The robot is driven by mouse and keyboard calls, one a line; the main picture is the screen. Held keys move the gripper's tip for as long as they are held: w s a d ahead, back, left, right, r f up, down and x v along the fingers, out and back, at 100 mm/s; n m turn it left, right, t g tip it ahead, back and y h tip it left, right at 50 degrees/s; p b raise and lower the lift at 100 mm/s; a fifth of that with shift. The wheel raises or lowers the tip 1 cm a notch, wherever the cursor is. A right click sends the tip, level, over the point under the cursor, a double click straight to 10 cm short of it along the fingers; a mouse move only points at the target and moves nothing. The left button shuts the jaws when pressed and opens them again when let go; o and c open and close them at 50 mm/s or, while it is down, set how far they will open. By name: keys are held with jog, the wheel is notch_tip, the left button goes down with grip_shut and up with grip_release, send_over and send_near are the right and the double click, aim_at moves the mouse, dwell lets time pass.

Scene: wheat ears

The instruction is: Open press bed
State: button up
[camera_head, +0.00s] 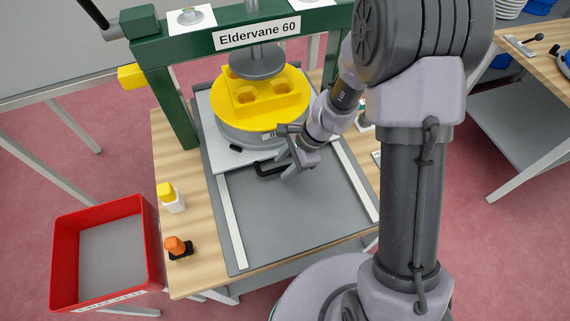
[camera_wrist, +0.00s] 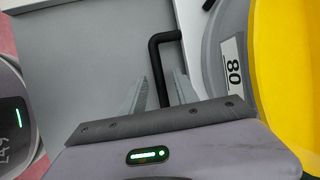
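The press bed is a light grey sliding plate (camera_head: 216,148) under the green press frame (camera_head: 178,100), which is labelled "Eldervane 60". A black bar handle (camera_head: 268,169) stands out from its front edge. In the wrist view the handle (camera_wrist: 155,60) runs down between my two fingers. My gripper (camera_head: 287,163) is at the handle, and in the wrist view its fingers (camera_wrist: 160,92) are apart, one on each side of the bar. A gap shows on both sides, so the grip looks open. A round grey mould (camera_head: 233,131) with a yellow insert (camera_head: 265,110) sits on the bed.
Two pale rails (camera_head: 231,222) flank a clear grey surface (camera_head: 290,215) in front of the bed. A white-and-yellow bottle (camera_head: 173,198) and an orange-topped object (camera_head: 178,247) stand on the table's left edge. A red bin (camera_head: 66,262) is at lower left.

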jog(key=shift+c, duration=0.5)
grip_shut()
dwell(0.8)
